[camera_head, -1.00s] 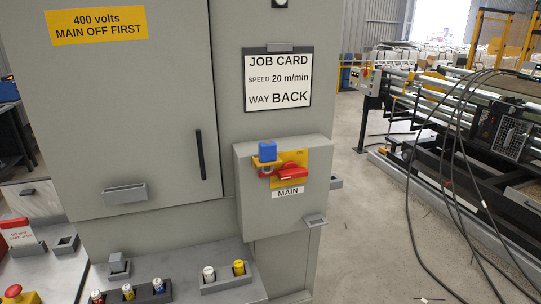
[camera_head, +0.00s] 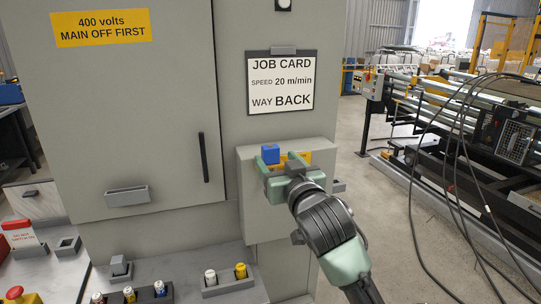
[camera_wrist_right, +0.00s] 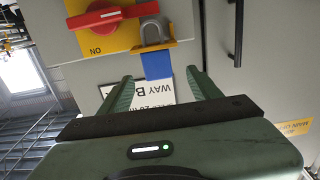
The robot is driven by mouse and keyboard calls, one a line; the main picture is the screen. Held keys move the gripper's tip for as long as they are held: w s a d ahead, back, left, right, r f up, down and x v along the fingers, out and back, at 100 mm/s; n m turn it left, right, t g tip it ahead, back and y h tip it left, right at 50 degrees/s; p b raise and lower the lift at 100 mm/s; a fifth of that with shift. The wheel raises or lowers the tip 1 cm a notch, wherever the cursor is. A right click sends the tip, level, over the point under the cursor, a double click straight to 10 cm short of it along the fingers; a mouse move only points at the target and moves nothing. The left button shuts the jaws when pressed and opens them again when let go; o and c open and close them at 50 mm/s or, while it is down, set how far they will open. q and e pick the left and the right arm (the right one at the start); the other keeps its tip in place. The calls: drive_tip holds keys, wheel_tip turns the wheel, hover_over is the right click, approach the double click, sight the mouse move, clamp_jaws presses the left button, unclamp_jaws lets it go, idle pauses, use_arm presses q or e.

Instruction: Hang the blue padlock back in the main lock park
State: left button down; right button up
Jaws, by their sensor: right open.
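The blue padlock (camera_head: 270,153) sits on a yellow ledge of the main switch box. In the right wrist view, which is upside down, its blue body (camera_wrist_right: 157,66) and grey shackle (camera_wrist_right: 154,29) show at a yellow bracket (camera_wrist_right: 140,51). My right gripper (camera_head: 284,164) is open in front of the box. In the wrist view its fingers (camera_wrist_right: 160,80) stand to either side of the padlock's blue body, with no grip on it. The red switch handle (camera_wrist_right: 108,16) is beside the padlock; my gripper hides it in the head view. My left gripper is out of view.
A job card (camera_head: 280,82) hangs above the grey switch box (camera_head: 250,205). Holders with coloured cylinders (camera_head: 226,283) stand on the ledge below. Cables and machinery (camera_head: 480,140) stand at the right.

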sight(272, 154)
drive_tip(key=p+x, duration=0.1)
drive_tip(key=x, duration=0.2)
drive_tip(key=shift+w, duration=0.35)
drive_tip(key=shift+w+a+f+p, duration=0.2)
drive_tip(key=shift+w+p, duration=0.1)
drive_tip(key=shift+w, duration=0.15)
drive_tip(key=shift+d, duration=0.1)
clamp_jaws()
drive_tip(key=shift+r, duration=0.15)
